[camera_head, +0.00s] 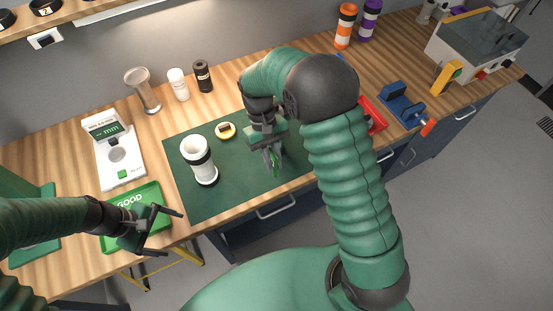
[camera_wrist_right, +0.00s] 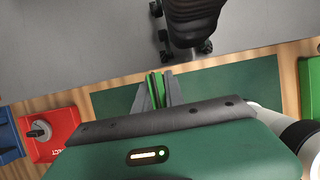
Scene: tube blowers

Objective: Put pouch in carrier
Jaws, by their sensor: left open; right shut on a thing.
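My right gripper (camera_head: 272,160) is shut on a thin green item, which I take for the pouch (camera_head: 278,163), above the dark green mat. In the right wrist view the pouch (camera_wrist_right: 157,90) shows as a narrow green strip with a dark line, between the grey fingers. A white cylinder with black bands, which looks like the carrier (camera_head: 203,170), stands upright on the mat to the left of this gripper. Its top looks open. Part of it shows at the right edge of the right wrist view (camera_wrist_right: 290,126). My left gripper (camera_head: 160,229) is open and empty beside the green GOOD tray.
A small yellow-rimmed round item (camera_head: 225,131) lies behind the carrier. A red tray (camera_head: 374,115) and blue vise (camera_head: 399,104) are at right. The mat (camera_head: 210,209) is clear in front.

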